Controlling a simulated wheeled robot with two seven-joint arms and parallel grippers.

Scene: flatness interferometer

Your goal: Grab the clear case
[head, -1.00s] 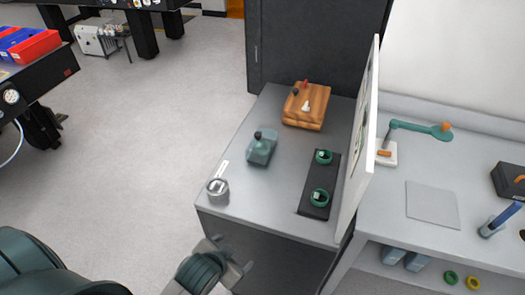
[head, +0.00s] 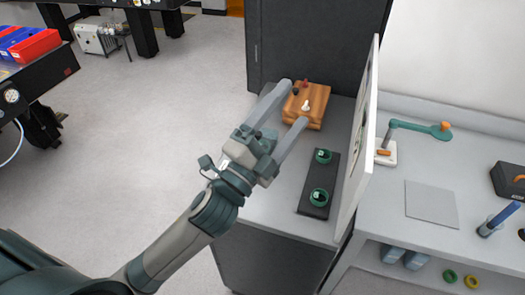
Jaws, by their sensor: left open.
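No clear case shows plainly now. A second ago a small translucent grey-green case with a dark knob stood mid-top on the grey cabinet (head: 280,208), and a clear round container stood near its front left corner. My left arm and gripper now cover both spots. My left gripper (head: 293,105) is open, its two long fingers spread over the cabinet top. In the picture its tips reach the wooden box (head: 318,97) at the back; I cannot tell their height or whether they touch. Nothing shows between the fingers. My right gripper is out of view.
A black tray (head: 330,178) with two green rings lies right of my gripper. An upright white panel (head: 360,150) edges the cabinet's right side. Beyond it, a light bench (head: 400,225) holds a green-armed tool (head: 415,128). Open floor lies to the left.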

